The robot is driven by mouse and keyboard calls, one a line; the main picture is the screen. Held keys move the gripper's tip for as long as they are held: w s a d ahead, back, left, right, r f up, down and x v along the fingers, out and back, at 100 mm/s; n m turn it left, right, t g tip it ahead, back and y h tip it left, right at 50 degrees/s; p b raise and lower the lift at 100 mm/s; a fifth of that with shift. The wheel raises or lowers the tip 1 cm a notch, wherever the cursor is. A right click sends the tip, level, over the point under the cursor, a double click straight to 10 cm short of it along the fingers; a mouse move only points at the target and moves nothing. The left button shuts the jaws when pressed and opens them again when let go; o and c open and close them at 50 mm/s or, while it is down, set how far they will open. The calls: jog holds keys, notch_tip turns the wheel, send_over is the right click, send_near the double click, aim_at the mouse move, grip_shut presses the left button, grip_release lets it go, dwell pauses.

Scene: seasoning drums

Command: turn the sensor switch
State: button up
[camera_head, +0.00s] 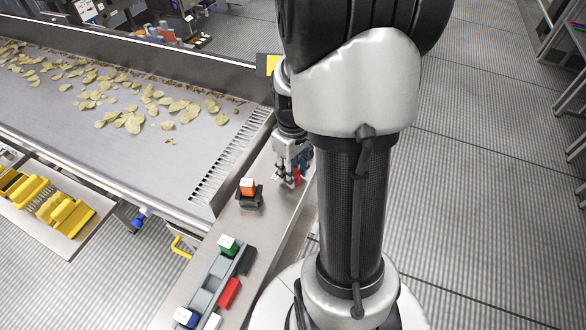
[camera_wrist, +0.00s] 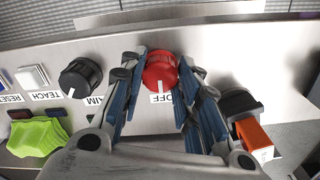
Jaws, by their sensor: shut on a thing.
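A red rotary knob (camera_wrist: 160,72) with a pale pointer mark stands on the grey panel, above a label reading OFF, in the wrist view. My gripper (camera_wrist: 161,86) has its blue-lined fingers on either side of the knob, shut on it. In the head view, my gripper (camera_head: 288,180) is down at the far part of the narrow control panel (camera_head: 270,225), with a bit of red between its fingers. A black knob (camera_wrist: 80,77) with a white pointer stands to the left in the wrist view. I cannot read which knob is marked as the sensor switch.
An orange-topped part on a black base (camera_wrist: 256,138) stands close to the right finger. A white button (camera_wrist: 32,77) and a bright green part (camera_wrist: 38,136) are at the left. In the head view, a conveyor with chips (camera_head: 130,105) lies left of the panel, and yellow parts (camera_head: 68,213) lie farther left.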

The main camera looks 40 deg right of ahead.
jog(key=m+p, duration=0.1)
jog(key=m, duration=0.5)
jog(key=shift+m+p, duration=0.3)
jog(key=shift+p, duration=0.1)
jog(key=m+p, duration=0.1)
jog(key=m, duration=0.4)
jog(key=shift+m, duration=0.3)
jog(key=o, duration=1)
jog(key=shift+o, duration=0.3)
notch_tip(320, 180, up, 12)
